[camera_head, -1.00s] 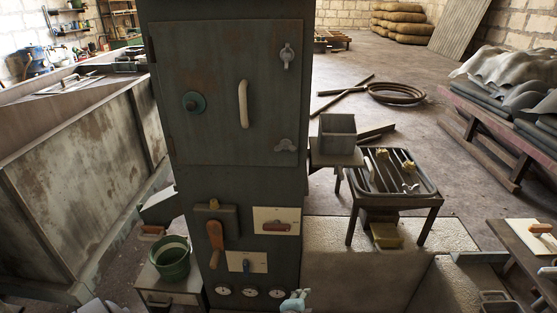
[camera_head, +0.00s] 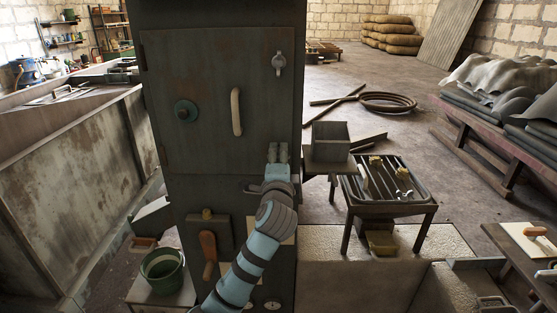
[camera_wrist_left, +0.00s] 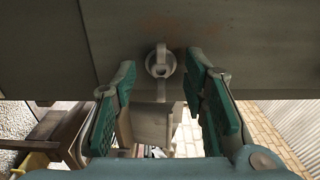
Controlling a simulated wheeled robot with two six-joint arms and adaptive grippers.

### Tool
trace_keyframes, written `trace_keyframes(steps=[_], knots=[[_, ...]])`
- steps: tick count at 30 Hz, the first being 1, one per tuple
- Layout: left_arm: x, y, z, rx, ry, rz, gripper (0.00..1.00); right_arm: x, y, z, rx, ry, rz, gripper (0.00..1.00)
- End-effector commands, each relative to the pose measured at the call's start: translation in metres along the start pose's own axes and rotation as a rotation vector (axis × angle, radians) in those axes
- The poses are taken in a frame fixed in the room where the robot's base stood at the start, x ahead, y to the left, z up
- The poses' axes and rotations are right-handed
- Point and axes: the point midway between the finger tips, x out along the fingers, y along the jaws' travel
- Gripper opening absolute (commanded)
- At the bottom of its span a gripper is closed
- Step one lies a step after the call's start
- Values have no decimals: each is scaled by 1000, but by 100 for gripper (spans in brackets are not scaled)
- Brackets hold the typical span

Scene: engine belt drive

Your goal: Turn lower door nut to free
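The dark cabinet door (camera_head: 207,140) has a wing nut at its upper right, the upper door nut (camera_head: 279,63). My left gripper (camera_head: 278,153) is raised at the door's lower right corner and hides the lower door nut in the head view. In the left wrist view the lower door nut (camera_wrist_left: 160,64) shows as a grey ring-like piece on the door face. It lies ahead, between the spread green-padded fingers of the left gripper (camera_wrist_left: 166,85), which is open. No finger is seen touching the nut. My right gripper is not in view.
A grey box (camera_head: 330,142) on a small shelf stands close to the right of my left gripper. A grill table (camera_head: 390,208) is further right. A green bucket (camera_head: 163,271) stands lower left.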

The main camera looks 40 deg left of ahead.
Motion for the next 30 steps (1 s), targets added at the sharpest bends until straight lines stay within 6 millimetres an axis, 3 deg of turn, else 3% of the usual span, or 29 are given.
trace_keyframes(steps=[10,18,30], knots=[[9,0,0,-1,0,0,40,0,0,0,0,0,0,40],[9,0,0,-1,0,0,0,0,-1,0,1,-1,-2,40],[9,0,0,-51,0,1,0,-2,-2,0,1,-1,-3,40]])
